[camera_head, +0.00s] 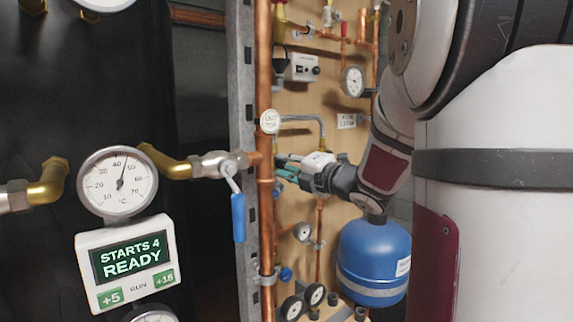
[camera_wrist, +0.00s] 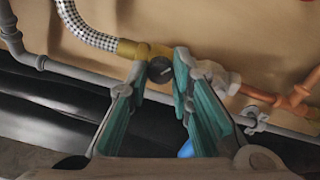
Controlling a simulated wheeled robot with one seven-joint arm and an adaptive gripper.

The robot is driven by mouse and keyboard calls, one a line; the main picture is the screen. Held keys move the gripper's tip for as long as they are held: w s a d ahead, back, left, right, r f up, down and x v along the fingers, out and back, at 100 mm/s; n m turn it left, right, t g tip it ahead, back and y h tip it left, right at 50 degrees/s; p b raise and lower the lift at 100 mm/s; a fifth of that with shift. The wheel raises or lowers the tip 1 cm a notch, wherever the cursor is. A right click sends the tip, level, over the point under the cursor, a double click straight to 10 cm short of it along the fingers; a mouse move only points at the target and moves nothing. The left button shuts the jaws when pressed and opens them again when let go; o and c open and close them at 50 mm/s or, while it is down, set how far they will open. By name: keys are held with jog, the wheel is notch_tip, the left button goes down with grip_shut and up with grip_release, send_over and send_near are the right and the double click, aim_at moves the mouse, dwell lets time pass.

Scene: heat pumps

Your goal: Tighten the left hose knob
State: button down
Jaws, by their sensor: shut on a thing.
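In the wrist view, a small round dark knob (camera_wrist: 160,70) sits on a brass fitting at the end of a braided hose (camera_wrist: 88,28). My gripper (camera_wrist: 161,62) has its two teal fingers at the left and right sides of this knob and is shut on it. In the head view, my gripper (camera_head: 284,170) reaches leftward to just behind the vertical copper pipe. The knob cannot be made out there. The frames do not show how far the knob is turned.
A copper pipe (camera_head: 264,90) and grey metal post (camera_head: 243,90) stand left of my gripper. A blue-handled valve (camera_head: 238,215), a temperature gauge (camera_head: 118,182) and a "STARTS 4 READY" display (camera_head: 130,258) are in front. A blue tank (camera_head: 372,262) hangs below my arm.

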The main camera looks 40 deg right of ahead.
jog(key=m+p, duration=0.1)
jog(key=m, duration=0.2)
jog(key=shift+m, duration=0.4)
jog(key=m+p, duration=0.2)
jog(key=m, duration=0.1)
jog(key=shift+s+m, duration=0.1)
jog(key=shift+m, duration=0.2)
jog(key=m+p, duration=0.2)
jog(key=m, duration=0.2)
jog(key=shift+m+p, duration=0.3)
jog(key=m+p, duration=0.2)
jog(key=m, duration=0.1)
jog(key=shift+m, duration=0.3)
jog(key=m+p, duration=0.3)
jog(key=shift+m, duration=0.3)
jog(key=m+p, duration=0.3)
jog(key=shift+m, duration=0.3)
jog(key=m+p, duration=0.3)
jog(key=shift+f+m+p, duration=0.1)
jog(key=shift+m+p, duration=1.1)
jog(key=shift+m, duration=0.1)
